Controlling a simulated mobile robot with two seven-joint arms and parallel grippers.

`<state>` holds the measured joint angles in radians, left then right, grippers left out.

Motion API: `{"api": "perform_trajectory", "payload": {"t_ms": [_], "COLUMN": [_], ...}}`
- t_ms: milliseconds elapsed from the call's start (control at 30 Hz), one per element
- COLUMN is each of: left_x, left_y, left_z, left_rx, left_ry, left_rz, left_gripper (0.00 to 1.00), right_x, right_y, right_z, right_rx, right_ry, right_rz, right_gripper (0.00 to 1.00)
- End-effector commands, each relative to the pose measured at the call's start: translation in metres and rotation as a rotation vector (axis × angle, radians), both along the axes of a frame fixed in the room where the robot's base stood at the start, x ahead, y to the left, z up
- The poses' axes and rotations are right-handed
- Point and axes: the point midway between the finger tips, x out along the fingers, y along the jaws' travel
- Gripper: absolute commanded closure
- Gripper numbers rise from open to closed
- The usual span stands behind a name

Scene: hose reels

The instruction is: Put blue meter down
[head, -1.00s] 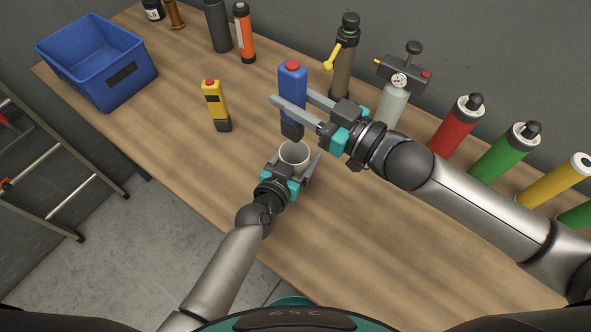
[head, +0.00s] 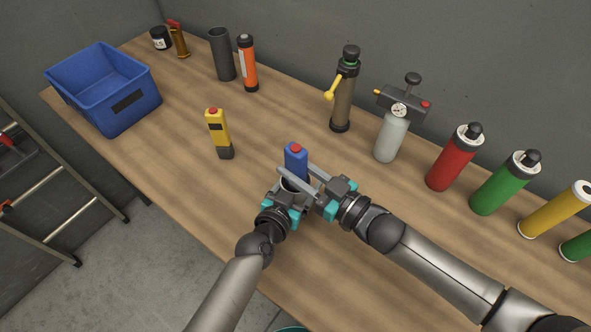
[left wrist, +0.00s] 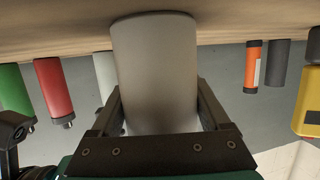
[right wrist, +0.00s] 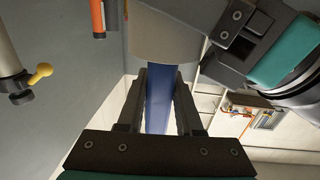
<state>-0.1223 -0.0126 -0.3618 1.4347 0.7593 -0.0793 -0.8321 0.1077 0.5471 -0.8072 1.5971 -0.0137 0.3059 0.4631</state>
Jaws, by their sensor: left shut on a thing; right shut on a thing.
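The blue meter (head: 296,160), with a red top, stands upright in my right gripper (head: 301,176), which is shut on it. The meter also shows between the fingers in the right wrist view (right wrist: 159,100). My left gripper (head: 291,197) is shut on a pale grey cup (left wrist: 155,75), which fills the left wrist view. The cup's rim shows in the right wrist view (right wrist: 165,45), where it hides the meter's lower end. That end appears to be inside the cup. Whether it touches the cup's bottom is hidden.
A yellow meter (head: 217,132) stands to the left on the wooden table (head: 190,190). A blue crate (head: 92,112) is at the far left. Bottles, including a red one (head: 454,158) and a green one (head: 505,183), line the back right. The left front table is clear.

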Motion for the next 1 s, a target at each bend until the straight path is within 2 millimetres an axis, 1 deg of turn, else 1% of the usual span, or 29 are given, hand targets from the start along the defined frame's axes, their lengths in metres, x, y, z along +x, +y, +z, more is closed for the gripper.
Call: {"api": "perform_trajectory", "payload": {"t_ms": [33, 133, 433, 800, 900, 933, 1000], "left_x": [0.0, 0.0, 0.0, 0.0, 0.0, 0.0, 0.0], "left_y": [0.0, 0.0, 0.0, 0.0, 0.0, 0.0, 0.0], "left_z": [-0.001, -0.001, -0.001, -0.001, -0.001, -0.001, -0.001], "left_rx": [0.0, 0.0, 0.0, 0.0, 0.0, 0.0, 0.0], "left_ry": [0.001, 0.001, 0.001, 0.001, 0.001, 0.001, 0.001], "left_rz": [0.0, 0.0, 0.0, 0.0, 0.0, 0.0, 0.0], "left_gripper": [0.79, 0.79, 0.79, 0.79, 0.79, 0.79, 0.79], "right_x": [0.0, 0.0, 0.0, 0.0, 0.0, 0.0, 0.0], "right_y": [0.0, 0.0, 0.0, 0.0, 0.0, 0.0, 0.0], "right_z": [-0.004, -0.009, -0.01, -0.021, -0.021, -0.022, -0.022], "right_rx": [0.001, 0.001, 0.0, 0.002, 0.001, 0.0, 0.0], "right_ry": [0.0, -0.001, -0.001, -0.001, -0.002, -0.001, -0.001], "right_rz": [0.0, 0.001, 0.001, 0.001, 0.001, 0.001, 0.001], "right_gripper": [1.0, 1.0, 1.0, 1.0, 1.0, 0.64, 0.56]}}
